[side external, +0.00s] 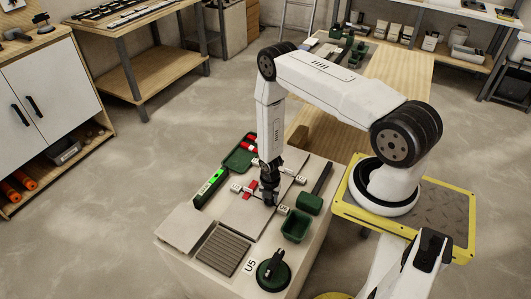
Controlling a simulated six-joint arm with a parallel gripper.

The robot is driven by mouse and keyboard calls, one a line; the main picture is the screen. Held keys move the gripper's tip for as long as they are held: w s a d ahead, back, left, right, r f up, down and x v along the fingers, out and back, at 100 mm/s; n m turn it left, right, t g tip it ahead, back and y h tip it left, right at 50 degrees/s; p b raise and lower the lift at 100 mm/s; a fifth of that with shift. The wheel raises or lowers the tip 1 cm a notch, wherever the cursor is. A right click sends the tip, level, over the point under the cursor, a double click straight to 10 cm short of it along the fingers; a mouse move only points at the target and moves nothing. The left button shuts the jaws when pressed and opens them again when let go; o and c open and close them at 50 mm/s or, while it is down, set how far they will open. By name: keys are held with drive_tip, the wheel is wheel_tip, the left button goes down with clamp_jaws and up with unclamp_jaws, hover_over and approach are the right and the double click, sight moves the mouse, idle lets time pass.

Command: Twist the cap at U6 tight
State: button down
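My gripper (269,194) points straight down over the tiles (238,215) on the work table. Its fingertips are low, close to the tile surface near a joint. They are too small and dark to show whether they are open, shut or holding a cap. Red caps (250,188) stand just left of the gripper, with small white tags beside them. More small white tags (300,180) lie to the right and behind.
A level with a lit green display (211,184) lies left. A green tray (240,157) with red pieces is behind. A green bin (296,226), a dark bar (322,178) and a green suction lifter (272,272) stand right and in front. A ribbed grey pad (220,250) lies front left.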

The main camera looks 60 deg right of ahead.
drive_tip(key=shift+m, duration=0.3)
